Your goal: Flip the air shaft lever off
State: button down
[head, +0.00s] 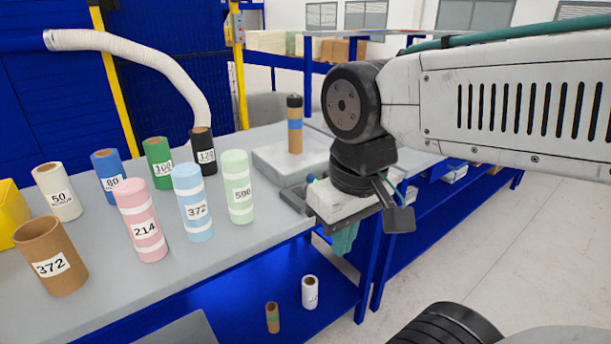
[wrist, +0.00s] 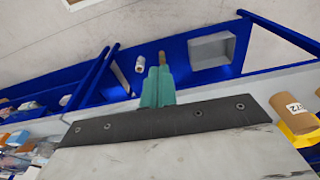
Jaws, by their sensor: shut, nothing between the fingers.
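My gripper (head: 344,240) is shut, its teal fingers together and empty, pointing down beside the front edge of the table. In the wrist view the closed teal fingers (wrist: 156,88) show past a dark plate of my own wrist. I cannot pick out an air shaft lever for certain in either view. A brown cylinder (head: 295,139) with a black top and a blue band stands upright on a pale grey block (head: 275,158), behind and left of my gripper. My wrist hides part of the table behind it.
Several numbered rolls, such as the pink roll (head: 139,220) and the brown roll (head: 50,256), stand on the grey table (head: 190,258). A white hose (head: 140,45) arches behind them. A white roll (head: 310,292) and a small brown roll (head: 272,318) stand on the blue lower shelf.

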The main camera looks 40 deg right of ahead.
dwell(0.3)
jog(key=w+d+f+m+t+y, duration=0.25)
jog(key=w+d+m+y, duration=0.6)
jog(key=w+m, duration=0.6)
jog(key=w+d+f+m+t, duration=0.1)
jog(key=d+f+m+t, duration=0.1)
jog(key=d+m, duration=0.3)
jog(key=w+d+f+m+t+h, duration=0.1)
jog(key=d+m+t, duration=0.4)
jog(key=d, duration=0.8)
jog(key=shift+w+d+f, duration=0.25)
jog(key=shift+d+f, duration=0.1)
jog(key=shift+f, duration=0.35)
jog(key=shift+m, duration=0.25)
